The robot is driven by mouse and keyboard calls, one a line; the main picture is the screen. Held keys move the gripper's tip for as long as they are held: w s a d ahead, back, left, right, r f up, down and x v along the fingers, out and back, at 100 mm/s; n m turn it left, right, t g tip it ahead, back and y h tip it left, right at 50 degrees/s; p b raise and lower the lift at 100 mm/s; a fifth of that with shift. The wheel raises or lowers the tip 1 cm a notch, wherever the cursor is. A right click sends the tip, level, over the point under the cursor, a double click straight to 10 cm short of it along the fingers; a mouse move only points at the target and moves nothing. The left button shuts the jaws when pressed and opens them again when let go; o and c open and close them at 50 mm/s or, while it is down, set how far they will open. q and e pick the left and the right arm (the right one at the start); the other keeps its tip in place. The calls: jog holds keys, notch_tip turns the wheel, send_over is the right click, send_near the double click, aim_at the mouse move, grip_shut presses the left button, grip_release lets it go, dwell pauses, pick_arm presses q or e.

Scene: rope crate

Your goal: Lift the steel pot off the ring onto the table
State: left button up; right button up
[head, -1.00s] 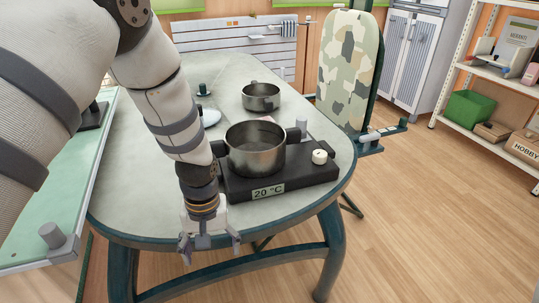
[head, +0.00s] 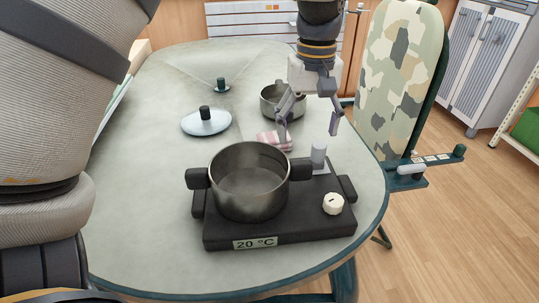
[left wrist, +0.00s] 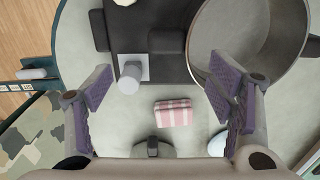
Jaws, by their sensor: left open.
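The steel pot (head: 222,190) stands upright on the black cooking ring unit (head: 290,228), its black handles pointing left and right. I see no contents in it. The unit's display reads 20 °C. In the left wrist view the pot (left wrist: 288,60) is at upper right, behind one finger, and the unit (left wrist: 125,35) is at the top. My left gripper (head: 309,132) is open and empty, pointing down behind the pot, to its right and apart from it. In the left wrist view its fingers (left wrist: 160,82) are spread wide. My right gripper is out of view.
A grey cylinder (head: 318,155) stands at the unit's back right. A pink striped cloth (head: 270,141) lies behind the unit. A second pot (head: 270,100) stands farther back, partly behind my gripper. A lid (head: 206,124) lies left of it. The table's left part (head: 135,190) is clear.

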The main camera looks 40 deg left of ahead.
aim_at(298, 163)
pick_arm(q)
jog(key=f, duration=0.3)
jog(key=s+f, duration=0.1)
jog(key=f, duration=0.5)
jog(key=shift+s+a+f, duration=0.2)
jog(key=shift+s+a, duration=0.05)
jog(key=shift+s, duration=0.1)
jog(key=shift+w+f, duration=0.1)
jog(key=shift+f, duration=0.35)
jog(key=c, duration=1.5)
